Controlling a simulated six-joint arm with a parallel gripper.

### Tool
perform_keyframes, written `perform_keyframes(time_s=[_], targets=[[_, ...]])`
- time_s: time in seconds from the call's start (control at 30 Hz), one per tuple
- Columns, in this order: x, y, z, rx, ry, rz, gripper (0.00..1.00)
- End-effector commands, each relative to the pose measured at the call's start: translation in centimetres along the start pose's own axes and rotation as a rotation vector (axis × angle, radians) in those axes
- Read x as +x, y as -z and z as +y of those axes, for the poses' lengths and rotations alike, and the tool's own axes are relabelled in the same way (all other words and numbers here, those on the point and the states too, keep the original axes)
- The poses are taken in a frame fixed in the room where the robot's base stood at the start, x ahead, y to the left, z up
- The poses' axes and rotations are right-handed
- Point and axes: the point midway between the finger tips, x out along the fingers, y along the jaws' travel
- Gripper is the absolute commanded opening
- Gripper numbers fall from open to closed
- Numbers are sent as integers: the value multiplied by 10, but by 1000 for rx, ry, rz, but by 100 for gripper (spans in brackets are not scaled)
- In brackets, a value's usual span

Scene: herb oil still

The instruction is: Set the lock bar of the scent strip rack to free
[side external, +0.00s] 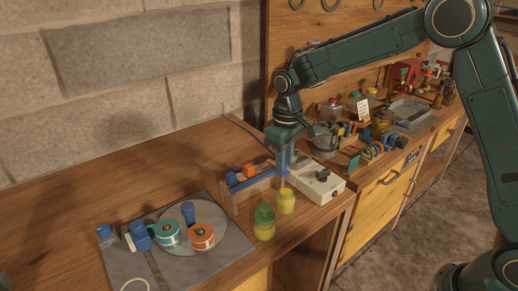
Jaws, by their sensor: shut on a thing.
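A low rack with pale end pieces and a blue bar (252,181) along its front stands near the middle of the bench; I take it for the scent strip rack and its bar for the lock bar. An orange piece and a dark blue piece show behind the bar. My gripper (284,170) points straight down at the rack's right end. It is shut at the bar's right end, apparently on the bar. The fingertips are small and partly hidden, so the exact grip and the bar's setting cannot be told.
A green-and-yellow jar (264,224) and a yellow jar (286,201) stand in front. A grey board (222,253) with tape rolls lies front left. A metal pot (325,143) stands behind. The bench's left is clear.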

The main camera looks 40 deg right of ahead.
Motion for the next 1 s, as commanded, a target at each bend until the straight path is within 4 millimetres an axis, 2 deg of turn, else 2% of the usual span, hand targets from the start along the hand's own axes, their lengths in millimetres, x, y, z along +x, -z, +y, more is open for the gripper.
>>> perform_keyframes(time_s=[0.1, 0.13, 0.2, 0.23, 0.67, 0.87, 1.0], targets=[[0, -5, -2, -3, 3, -18, 0], [0, -5, -2, -3, 4, -18, 27], [0, -5, -2, -3, 3, -17, 41], [0, -4, -2, -3, 3, -17, 43], [-4, -3, -1, -2, 2, -11, 43], [-21, -2, -1, -2, 2, -8, 43], [-40, -2, -1, -2, 2, -7, 43]])
